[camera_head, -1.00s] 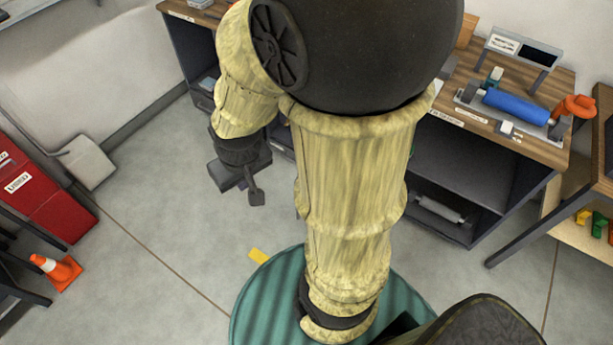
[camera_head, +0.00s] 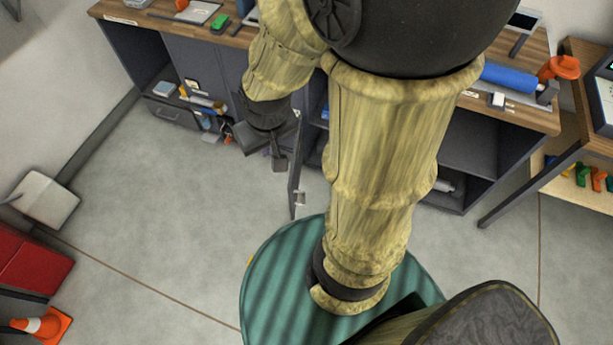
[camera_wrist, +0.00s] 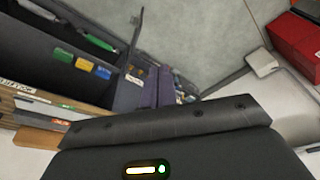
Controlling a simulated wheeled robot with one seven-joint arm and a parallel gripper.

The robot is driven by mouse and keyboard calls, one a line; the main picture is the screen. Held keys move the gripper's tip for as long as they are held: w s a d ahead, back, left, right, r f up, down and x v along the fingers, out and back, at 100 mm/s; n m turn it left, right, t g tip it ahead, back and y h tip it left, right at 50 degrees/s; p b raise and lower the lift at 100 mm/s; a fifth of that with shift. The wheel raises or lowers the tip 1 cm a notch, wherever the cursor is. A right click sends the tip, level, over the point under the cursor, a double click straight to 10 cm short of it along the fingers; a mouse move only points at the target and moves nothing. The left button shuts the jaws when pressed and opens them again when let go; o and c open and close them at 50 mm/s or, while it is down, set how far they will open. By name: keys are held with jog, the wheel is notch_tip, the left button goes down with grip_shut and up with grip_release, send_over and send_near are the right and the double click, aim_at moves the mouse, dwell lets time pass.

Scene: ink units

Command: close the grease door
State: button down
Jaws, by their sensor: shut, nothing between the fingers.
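A thin dark grey door (camera_head: 295,180) stands open from the workbench cabinet in the head view, seen nearly edge-on, with a small pale fitting near its lower edge. It appears to be the grease door, but no label on it is readable. My gripper (camera_head: 279,163) is shut and empty, just left of the door in the picture; I cannot tell if they touch. My forearm hides part of the cabinet behind. In the wrist view, a dark upright panel (camera_wrist: 129,94) beside the open storage may be the same door. My dark gripper body fills the bottom there.
The workbench (camera_head: 215,33) has open shelves with small items at left. A blue cylinder (camera_head: 509,76) lies on its top at right. Another table (camera_head: 574,160) stands at far right. A red cabinet (camera_head: 30,265) and an orange cone (camera_head: 42,325) are at lower left. Open floor lies between.

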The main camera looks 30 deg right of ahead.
jog(key=shift+w+d, duration=0.15)
jog(key=w+d+f+m+t+y+b, duration=0.1)
jog(key=d+f+m+b, duration=0.6)
jog(key=f, duration=0.8)
jog(key=w+d+f+m+t+y+b, duration=0.1)
jog(key=w+d+f+m+y+b, duration=0.2)
jog(key=d+f+m+b, duration=0.5)
jog(key=w+d+f+m+y+b, duration=0.2)
jog(key=d+f+m+b, duration=0.6)
jog(key=f+b, duration=0.6)
notch_tip(320, 180, down, 8)
jog(key=shift+w+d+f+m+t+y+b, duration=0.15)
jog(key=shift+w+m+t+y+b, duration=0.35)
jog(key=shift+m, duration=0.7)
jog(key=shift+s, duration=0.2)
